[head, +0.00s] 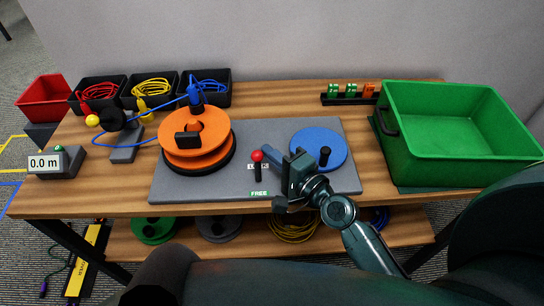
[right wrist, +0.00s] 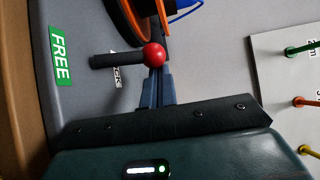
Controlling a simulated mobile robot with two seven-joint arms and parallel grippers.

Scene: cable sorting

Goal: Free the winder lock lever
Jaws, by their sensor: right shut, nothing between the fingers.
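The lock lever, a black stem with a red ball knob (head: 257,156), stands on the grey winder base (head: 170,185). Its stem partly covers the LOCK label; the green FREE label (head: 259,193) is nearer the front edge. My right gripper (head: 272,157) is shut and empty, its fingertips just right of the knob. In the right wrist view, the closed fingers (right wrist: 156,88) lie close to the red knob (right wrist: 153,55); I cannot tell whether they touch it. The orange reel (head: 190,155) stands left of the lever, the blue crank disc (head: 320,147) right. My left gripper is out of view.
A blue cable runs from the reel past a stand (head: 125,150) on the left. A 0.0 m display (head: 55,163) is at far left. Black bins (head: 215,98) with cables stand at the back. A large green crate (head: 450,160) fills the right side.

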